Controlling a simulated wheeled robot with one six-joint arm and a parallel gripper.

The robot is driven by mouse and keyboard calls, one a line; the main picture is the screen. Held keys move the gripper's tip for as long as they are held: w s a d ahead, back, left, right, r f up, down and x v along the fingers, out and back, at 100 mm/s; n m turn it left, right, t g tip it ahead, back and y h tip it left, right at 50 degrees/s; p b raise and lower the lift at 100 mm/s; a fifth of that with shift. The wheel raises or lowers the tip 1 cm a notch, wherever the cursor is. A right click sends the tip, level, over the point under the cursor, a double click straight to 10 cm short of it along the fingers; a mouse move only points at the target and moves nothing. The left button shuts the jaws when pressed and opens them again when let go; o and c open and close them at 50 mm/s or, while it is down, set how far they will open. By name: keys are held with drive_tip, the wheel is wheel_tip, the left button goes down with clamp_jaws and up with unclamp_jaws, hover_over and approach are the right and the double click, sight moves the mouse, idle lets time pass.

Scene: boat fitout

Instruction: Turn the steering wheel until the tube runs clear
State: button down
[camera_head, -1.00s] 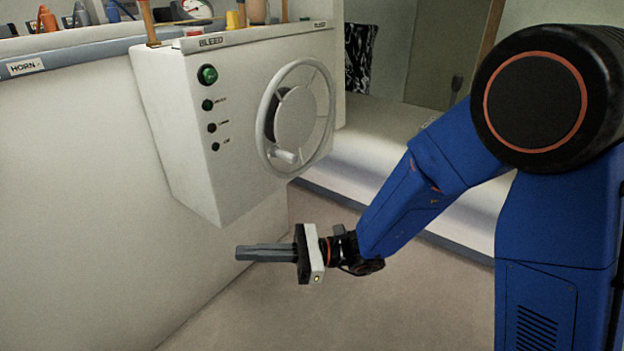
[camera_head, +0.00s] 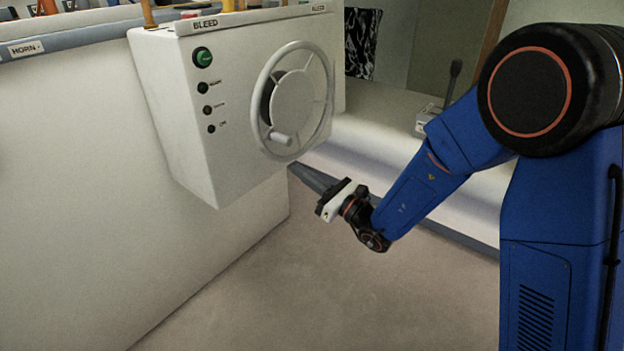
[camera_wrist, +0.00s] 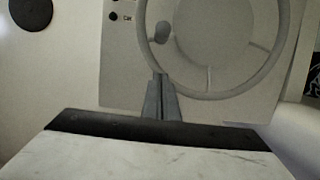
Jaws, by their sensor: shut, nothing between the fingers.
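The steering wheel (camera_head: 324,106) is a grey ring with a round hub, mounted on the front of a white box labelled BLEED (camera_head: 180,110). Its knob (camera_head: 279,139) sits at the lower left of the rim. My gripper (camera_head: 294,168) is shut and empty, just below the wheel and apart from it in the head view. In the wrist view, my shut fingers (camera_wrist: 160,80) point up toward the wheel's lower left rim (camera_wrist: 200,94), close under the knob (camera_wrist: 162,32). Whether they touch the rim cannot be told. The tube cannot be made out clearly.
A counter with a HORN label (camera_head: 26,48) runs at left. A black microphone-like stalk (camera_head: 453,82) stands behind my arm. The floor (camera_head: 290,290) below is clear.

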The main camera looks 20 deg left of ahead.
sight(276, 155)
drive_tip(key=x, duration=0.5)
drive_tip(key=shift+s, duration=0.1)
drive_tip(key=shift+d+r, duration=0.2)
drive_tip(key=shift+r, duration=1.75)
